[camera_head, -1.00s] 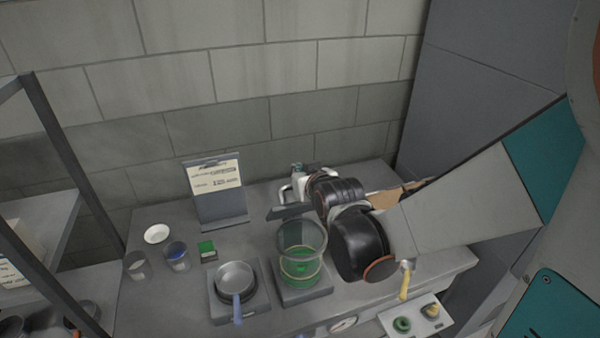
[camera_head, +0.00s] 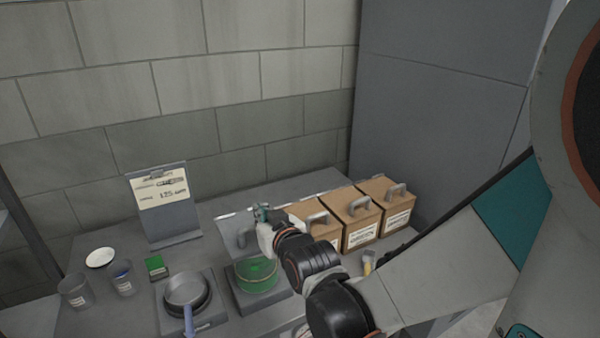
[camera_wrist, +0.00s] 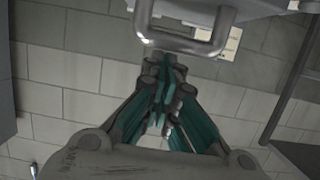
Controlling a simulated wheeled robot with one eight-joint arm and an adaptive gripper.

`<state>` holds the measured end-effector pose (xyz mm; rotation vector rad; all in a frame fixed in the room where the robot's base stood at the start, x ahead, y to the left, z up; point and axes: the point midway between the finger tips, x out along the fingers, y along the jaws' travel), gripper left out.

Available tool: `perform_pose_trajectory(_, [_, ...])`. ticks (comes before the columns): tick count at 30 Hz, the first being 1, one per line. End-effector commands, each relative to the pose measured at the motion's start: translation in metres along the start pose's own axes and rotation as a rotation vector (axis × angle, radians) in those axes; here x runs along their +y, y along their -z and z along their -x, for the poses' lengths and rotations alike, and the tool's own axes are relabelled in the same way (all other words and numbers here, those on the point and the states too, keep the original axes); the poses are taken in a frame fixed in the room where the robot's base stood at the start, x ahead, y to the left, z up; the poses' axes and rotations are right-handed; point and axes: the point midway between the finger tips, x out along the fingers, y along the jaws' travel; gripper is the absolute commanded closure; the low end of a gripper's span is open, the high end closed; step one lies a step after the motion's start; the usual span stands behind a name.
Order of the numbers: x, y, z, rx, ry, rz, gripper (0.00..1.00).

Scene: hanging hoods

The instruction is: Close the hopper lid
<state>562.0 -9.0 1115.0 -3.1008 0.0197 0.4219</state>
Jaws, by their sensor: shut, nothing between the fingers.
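Three brown boxes stand in a row at the back right of the counter: a left box (camera_head: 318,222), a middle box (camera_head: 353,216) and a right box (camera_head: 388,205). Grey handles show on top of them. A thin grey panel (camera_head: 233,232), apparently the open hopper lid, is at the left end of the row, left of my gripper (camera_head: 263,214). In the wrist view, a metal U-shaped handle (camera_wrist: 186,42) hangs from a grey surface just beyond my gripper (camera_wrist: 165,75). The teal-sided fingers are shut and empty. I cannot tell whether they touch the handle. My arm hides part of the left box.
A pan (camera_head: 186,291) on a grey base, a green round container (camera_head: 255,274), a green block (camera_head: 156,266), two cups (camera_head: 122,278), and a white dish (camera_head: 100,257) occupy the left and front. A sign stand (camera_head: 164,200) is behind them. A tall grey cabinet (camera_head: 440,100) bounds the right.

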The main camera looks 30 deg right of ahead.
Motion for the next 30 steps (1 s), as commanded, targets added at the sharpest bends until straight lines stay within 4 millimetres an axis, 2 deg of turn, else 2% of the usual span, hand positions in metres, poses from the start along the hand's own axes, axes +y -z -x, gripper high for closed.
perform_pose_trajectory(3, [0.0, -0.014, 0.005, -0.001, 0.0, 0.0, 1.0])
perform_pose_trajectory(10, [0.0, -0.027, 0.009, -0.006, 0.0, 0.0, 1.0])
perform_pose_trajectory(30, [0.001, -0.027, 0.009, -0.004, -0.001, 0.001, 1.0])
